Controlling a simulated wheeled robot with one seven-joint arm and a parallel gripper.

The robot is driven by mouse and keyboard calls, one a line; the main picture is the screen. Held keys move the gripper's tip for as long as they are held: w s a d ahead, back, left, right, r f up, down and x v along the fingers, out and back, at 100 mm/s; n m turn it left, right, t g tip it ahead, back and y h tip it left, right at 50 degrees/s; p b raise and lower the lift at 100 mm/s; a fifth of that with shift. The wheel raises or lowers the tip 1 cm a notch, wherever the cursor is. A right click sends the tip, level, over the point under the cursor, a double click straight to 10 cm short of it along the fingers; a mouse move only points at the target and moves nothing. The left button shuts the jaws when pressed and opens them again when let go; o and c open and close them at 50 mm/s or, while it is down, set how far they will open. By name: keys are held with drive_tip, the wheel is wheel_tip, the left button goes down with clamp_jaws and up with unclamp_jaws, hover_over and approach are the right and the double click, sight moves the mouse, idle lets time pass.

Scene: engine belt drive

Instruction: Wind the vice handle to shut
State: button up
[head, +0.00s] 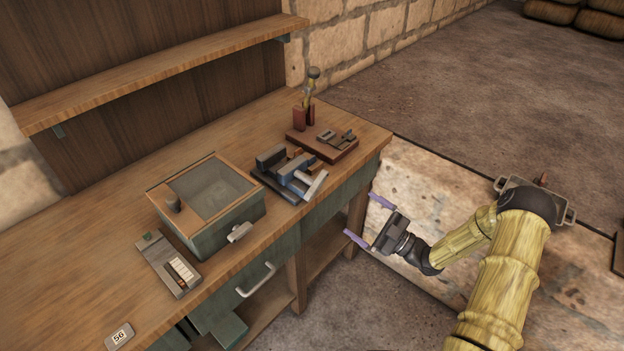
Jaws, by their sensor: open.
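The vice (272,165) sits on the wooden bench, a blue-grey body on a dark base near the front edge. Its pale handle (316,187) is a flat bar tilted at the vice's front right end. Small brown blocks lie between or beside the jaws; I cannot tell the jaw gap exactly. My gripper (369,220) is open and empty, in front of the bench and to the right of the handle. Its two purple fingers point left toward the bench, clear of the handle.
A drawer handle (256,280) juts from the bench front.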

drive_tip(key=shift+a+f+n, duration=0.1)
drive_tip(key=shift+f+n, duration=0.15)
drive_tip(key=shift+n, duration=0.65)
drive_tip(key=shift+w+a, duration=0.1)
drive_tip(key=p, duration=0.4)
approach(311, 181)
drive_tip(key=x, duration=1)
drive_tip(key=shift+a+f, duration=0.1)
drive_tip(key=shift+f, duration=0.1)
drive_tip(key=shift+c, duration=0.4)
